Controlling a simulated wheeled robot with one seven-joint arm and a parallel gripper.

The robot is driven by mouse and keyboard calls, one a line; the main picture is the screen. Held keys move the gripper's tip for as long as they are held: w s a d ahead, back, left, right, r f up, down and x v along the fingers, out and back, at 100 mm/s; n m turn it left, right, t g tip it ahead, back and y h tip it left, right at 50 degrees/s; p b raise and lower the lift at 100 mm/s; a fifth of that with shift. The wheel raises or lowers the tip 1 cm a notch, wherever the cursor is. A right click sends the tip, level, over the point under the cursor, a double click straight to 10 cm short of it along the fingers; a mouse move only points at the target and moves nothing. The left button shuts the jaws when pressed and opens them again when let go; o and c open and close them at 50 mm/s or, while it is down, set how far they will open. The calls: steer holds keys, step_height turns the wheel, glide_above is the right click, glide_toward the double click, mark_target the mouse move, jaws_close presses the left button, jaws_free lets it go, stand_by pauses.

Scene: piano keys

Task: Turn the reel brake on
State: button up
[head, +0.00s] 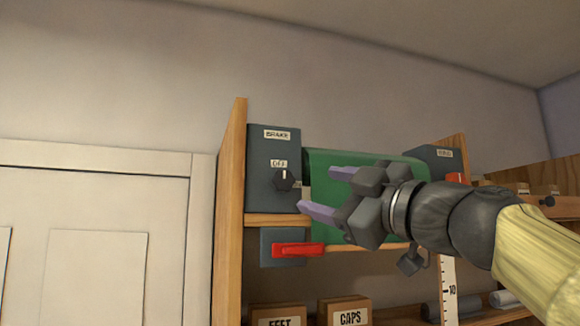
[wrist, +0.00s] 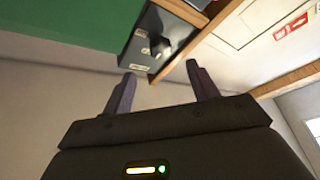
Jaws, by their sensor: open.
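The brake control is a dark grey box (head: 260,150) labelled "BRAKE", on the upper shelf of a wooden rack. Its round black knob (head: 285,180) has a white mark pointing up at the "OFF" label (head: 279,163). The knob also shows in the wrist view (wrist: 161,47), beyond and between my fingertips. My gripper (head: 324,191) is open and empty, to the right of the knob and apart from it in the wrist view. Any label beside the knob's right side is hard to read in the head view.
A green panel (head: 325,165) fills the rack behind my gripper. A red handle (head: 297,249) sits below the brake box. Another grey box (head: 437,160) stands at right. Boxes marked "FEET" (head: 279,316) and "CAPS" (head: 345,313) sit lower. A wooden side panel (head: 231,200) borders the left.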

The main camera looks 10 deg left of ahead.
mark_target(286, 182)
steer(key=p+x, duration=0.5)
steer(key=x, duration=0.2)
steer(key=shift+w+a+r, duration=0.15)
steer(key=shift+r, duration=0.1)
steer(key=shift+w+a+p, duration=0.4)
steer(key=shift+w+a, duration=0.05)
steer(key=shift+a, duration=0.25)
steer(key=c, duration=1)
